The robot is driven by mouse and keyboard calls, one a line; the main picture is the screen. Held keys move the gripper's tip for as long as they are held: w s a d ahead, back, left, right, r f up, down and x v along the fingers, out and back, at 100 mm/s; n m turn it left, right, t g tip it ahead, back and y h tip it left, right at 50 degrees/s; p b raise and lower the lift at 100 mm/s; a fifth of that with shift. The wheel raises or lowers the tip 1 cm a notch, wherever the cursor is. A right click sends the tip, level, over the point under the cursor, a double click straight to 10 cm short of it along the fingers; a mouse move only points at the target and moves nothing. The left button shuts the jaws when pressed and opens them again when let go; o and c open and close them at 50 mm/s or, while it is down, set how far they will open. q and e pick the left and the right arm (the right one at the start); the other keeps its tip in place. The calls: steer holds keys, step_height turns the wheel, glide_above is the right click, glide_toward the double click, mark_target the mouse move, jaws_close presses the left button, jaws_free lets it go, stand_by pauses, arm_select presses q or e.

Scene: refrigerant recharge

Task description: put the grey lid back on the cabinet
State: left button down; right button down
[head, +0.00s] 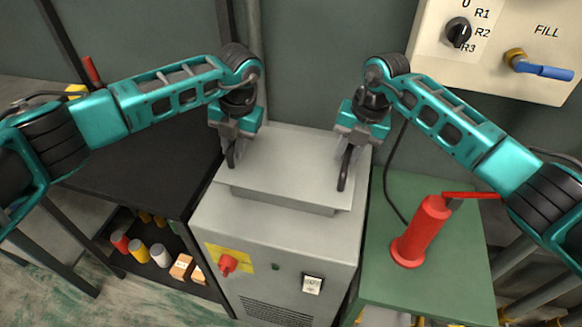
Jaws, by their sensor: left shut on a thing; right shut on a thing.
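The grey lid (287,160) is a flat plate over the top of the grey cabinet (275,232). A raised collar (282,199) of the cabinet shows just under the lid's front edge. I cannot tell whether the lid rests on it or is slightly above. My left gripper (233,158) is shut on the lid near its left edge, pointing down. My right gripper (345,172) is shut on the lid near its right edge, also pointing down. The lid's far edge is close to the wall.
A green table (432,282) with a red cylinder (420,232) stands right of the cabinet. A dark bench (140,165) with cans on its lower shelf is at left. A wall panel (500,55) with a knob and blue-handled valve hangs at upper right.

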arm_select(q)
steer(key=shift+f, duration=0.35)
arm_select(e)
steer(key=shift+f, duration=0.35)
arm_select(q)
steer(key=c, duration=1)
jaws_free()
steer(key=shift+r, duration=0.1)
arm_select(e)
steer(key=c, duration=1)
jaws_free()
steer(key=shift+r, duration=0.1)
steer(key=shift+d+r, duration=0.1)
steer(key=shift+r, duration=0.25)
arm_select(q)
step_height(320, 180, up, 12)
steer(key=d, duration=0.2)
steer(key=shift+s+d, duration=0.15)
steer(key=shift+s, duration=0.1)
arm_select(e)
step_height(320, 180, up, 11)
steer(key=d, duration=0.2)
steer(key=shift+s, duration=0.25)
steer(key=shift+s, duration=0.1)
